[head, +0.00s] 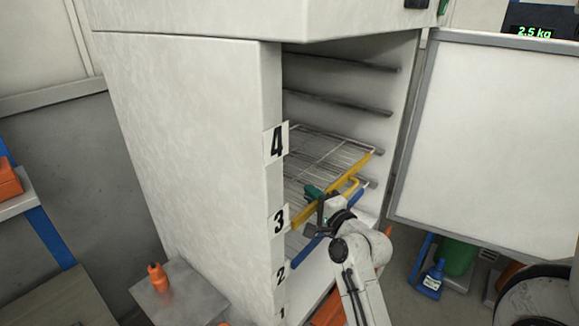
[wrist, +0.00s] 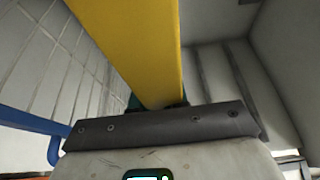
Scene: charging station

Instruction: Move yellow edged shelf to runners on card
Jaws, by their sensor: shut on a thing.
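The yellow edged shelf (head: 334,190) is a wire rack inside the open white cabinet (head: 205,140). Its yellow front bar, with a yellow handle, slants across the opening; its left end is near label 3 (head: 279,219). My gripper (head: 318,197), with green fingers, is shut on the yellow bar in the head view. In the wrist view the yellow bar (wrist: 135,45) runs down into my gripper (wrist: 158,103), whose fingertips are mostly hidden. Runners (head: 340,104) show on the inner right wall above the shelf. I cannot make out a card that names a level.
A blue edged shelf (head: 325,234) lies just below; its blue handle shows in the wrist view (wrist: 52,150). Labels 4 (head: 277,141), 2 (head: 281,273) and 1 mark the front post. The open door (head: 485,140) stands at right. A blue bottle (head: 431,281) is on the floor.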

